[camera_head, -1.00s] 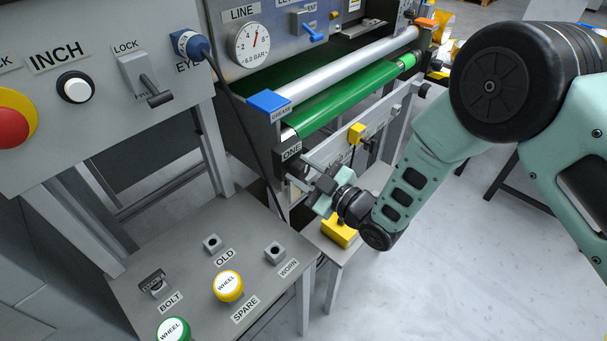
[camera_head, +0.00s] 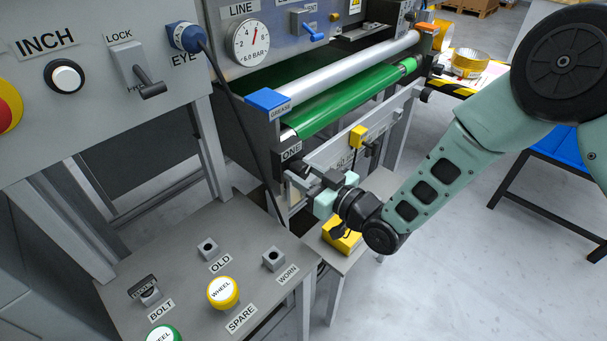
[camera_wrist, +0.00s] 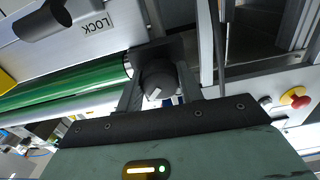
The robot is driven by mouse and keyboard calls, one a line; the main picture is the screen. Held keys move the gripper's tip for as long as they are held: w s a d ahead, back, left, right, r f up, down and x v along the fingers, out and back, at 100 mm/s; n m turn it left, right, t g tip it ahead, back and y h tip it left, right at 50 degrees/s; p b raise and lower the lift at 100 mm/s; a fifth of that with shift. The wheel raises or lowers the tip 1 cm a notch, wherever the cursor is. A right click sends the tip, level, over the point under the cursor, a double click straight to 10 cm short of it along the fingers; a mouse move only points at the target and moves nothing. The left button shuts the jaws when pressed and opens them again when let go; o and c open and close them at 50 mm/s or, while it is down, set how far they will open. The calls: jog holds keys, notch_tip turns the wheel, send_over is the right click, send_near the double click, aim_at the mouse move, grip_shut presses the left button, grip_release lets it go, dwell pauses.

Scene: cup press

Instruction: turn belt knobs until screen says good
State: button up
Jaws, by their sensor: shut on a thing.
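My gripper (camera_head: 313,178) is at the left end of the belt unit, just below the "ONE" label (camera_head: 291,152). In the wrist view a dark round knob (camera_wrist: 158,80) with a pale mark sits between the two fingers, and my gripper is shut on it. In the head view my fingers largely hide this knob. A second, far-end knob (camera_head: 424,96) looks dark and is free of my gripper. No screen with readable words shows.
A grey bench with a yellow wheel (camera_head: 223,292) and small square sockets stands at the front left. A cable hangs from the blue eye plug (camera_head: 187,37) close to the belt's left end. A yellow box (camera_head: 341,236) sits below my gripper.

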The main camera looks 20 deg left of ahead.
dwell(0.3)
jog(key=o, duration=1)
jog(key=b+v, duration=0.1)
jog(key=v, duration=1.6)
jog(key=shift+d+b, duration=0.25)
jog(key=shift+b, duration=0.15)
jog(key=shift+s, duration=0.15)
